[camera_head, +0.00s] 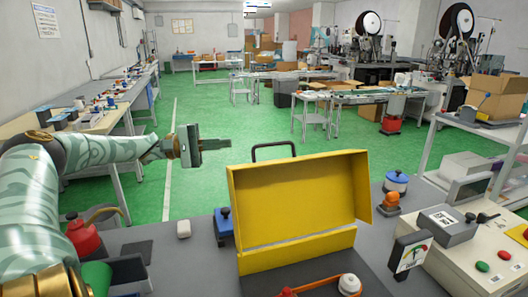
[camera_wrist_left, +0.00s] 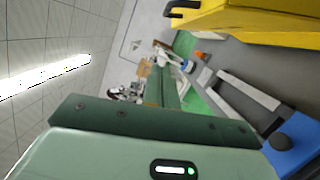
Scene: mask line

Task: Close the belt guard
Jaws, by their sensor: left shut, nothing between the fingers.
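The yellow belt guard (camera_head: 297,200) stands open on the grey bench, its hollow inner side facing me and a black handle (camera_head: 273,149) above its back edge. Part of the yellow guard also shows at the top right of the left wrist view (camera_wrist_left: 275,22). My left gripper (camera_head: 226,144) is shut and empty, up and to the left of the guard, apart from it and its handle. My right gripper is in neither view.
A blue-topped block (camera_head: 223,225) and a small white object (camera_head: 183,229) stand left of the guard. A red container (camera_head: 83,238) is near my left arm. At right are an orange knob (camera_head: 387,202), a gauge (camera_head: 411,256) and a control box (camera_head: 484,257).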

